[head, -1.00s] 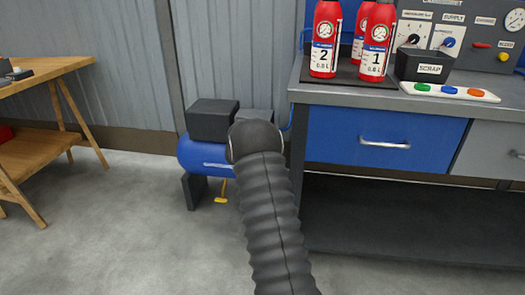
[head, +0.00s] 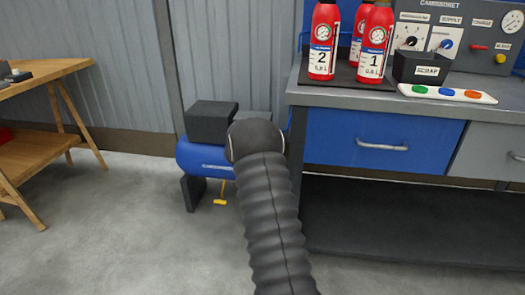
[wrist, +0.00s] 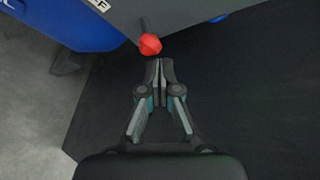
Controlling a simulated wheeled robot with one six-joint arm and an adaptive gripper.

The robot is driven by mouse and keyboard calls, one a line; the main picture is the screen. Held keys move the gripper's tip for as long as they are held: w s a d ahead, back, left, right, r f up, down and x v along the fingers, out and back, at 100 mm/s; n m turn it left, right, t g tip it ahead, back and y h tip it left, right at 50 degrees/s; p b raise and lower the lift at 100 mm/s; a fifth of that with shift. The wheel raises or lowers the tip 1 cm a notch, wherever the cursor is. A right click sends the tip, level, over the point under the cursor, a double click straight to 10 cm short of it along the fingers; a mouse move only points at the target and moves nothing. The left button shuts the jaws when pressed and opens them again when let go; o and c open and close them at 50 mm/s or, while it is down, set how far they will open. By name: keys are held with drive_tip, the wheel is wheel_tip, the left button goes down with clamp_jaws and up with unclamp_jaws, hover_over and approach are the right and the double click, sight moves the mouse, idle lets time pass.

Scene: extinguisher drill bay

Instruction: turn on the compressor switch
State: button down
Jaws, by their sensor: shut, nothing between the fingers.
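The compressor (head: 197,157) is a blue tank with a dark block on top, standing on the floor left of the workbench. My arm hides its right part in the head view. In the wrist view a red ball-tipped lever (wrist: 150,44), which looks like the switch, sticks out from a grey housing (wrist: 135,18). A white label on the housing, partly cut off, ends in "F". My gripper (wrist: 161,63) is shut and empty, its fingertips just below and slightly right of the red ball. I cannot tell whether they touch it. The gripper is hidden in the head view.
The workbench (head: 380,99) on the right carries red extinguishers (head: 323,42), a SCRAP bin (head: 420,68) and a button strip (head: 447,93). A wooden table (head: 40,78) stands at the left. The floor between is clear. A yellow piece (head: 220,201) sits under the compressor.

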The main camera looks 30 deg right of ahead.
drive_tip(key=s+a+r+b, duration=0.1)
drive_tip(key=s+a+r, duration=0.3)
drive_tip(key=s+r, duration=0.1)
drive_tip(key=shift+a+r+b, duration=0.3)
drive_tip(key=shift+r, duration=0.4)
idle(1.2)
